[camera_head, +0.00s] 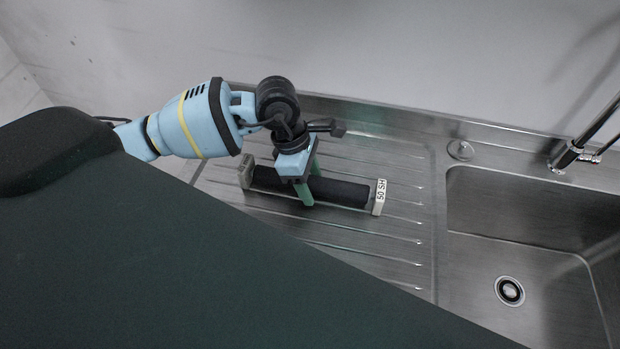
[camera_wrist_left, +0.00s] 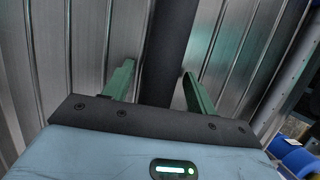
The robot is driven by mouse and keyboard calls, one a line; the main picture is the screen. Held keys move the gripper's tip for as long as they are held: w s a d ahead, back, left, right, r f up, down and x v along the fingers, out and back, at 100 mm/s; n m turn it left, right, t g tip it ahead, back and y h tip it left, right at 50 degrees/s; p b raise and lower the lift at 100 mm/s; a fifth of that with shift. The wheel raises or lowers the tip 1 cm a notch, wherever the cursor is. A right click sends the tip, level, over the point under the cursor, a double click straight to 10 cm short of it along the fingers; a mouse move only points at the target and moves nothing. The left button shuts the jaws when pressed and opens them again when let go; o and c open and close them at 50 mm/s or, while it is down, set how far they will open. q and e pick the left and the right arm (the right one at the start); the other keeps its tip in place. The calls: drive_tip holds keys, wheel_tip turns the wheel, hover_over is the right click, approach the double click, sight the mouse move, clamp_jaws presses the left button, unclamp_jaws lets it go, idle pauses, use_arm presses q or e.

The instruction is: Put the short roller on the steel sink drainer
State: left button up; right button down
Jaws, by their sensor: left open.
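The short roller (camera_head: 340,191) is a black cylinder with pale square end blocks, the right one marked "50 SH". It lies on the ribbed steel sink drainer (camera_head: 405,245), left of the basin. My left gripper (camera_head: 309,184) is above the roller with its green fingers on either side of it. In the left wrist view the roller (camera_wrist_left: 170,45) runs between the two open fingers (camera_wrist_left: 158,84), with gaps on both sides. Part of the roller is hidden behind the gripper. My right gripper is not in view.
The sink basin (camera_head: 545,225) with its drain (camera_head: 510,291) is to the right. A black tap (camera_head: 565,155) stands at the right edge. A wall rises behind the drainer. The drainer's right part is clear. Blue items (camera_wrist_left: 300,160) show at the wrist view's lower right.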

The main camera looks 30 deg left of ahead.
use_arm(q)
drive_tip(key=v, duration=1.2)
drive_tip(key=shift+r, duration=0.1)
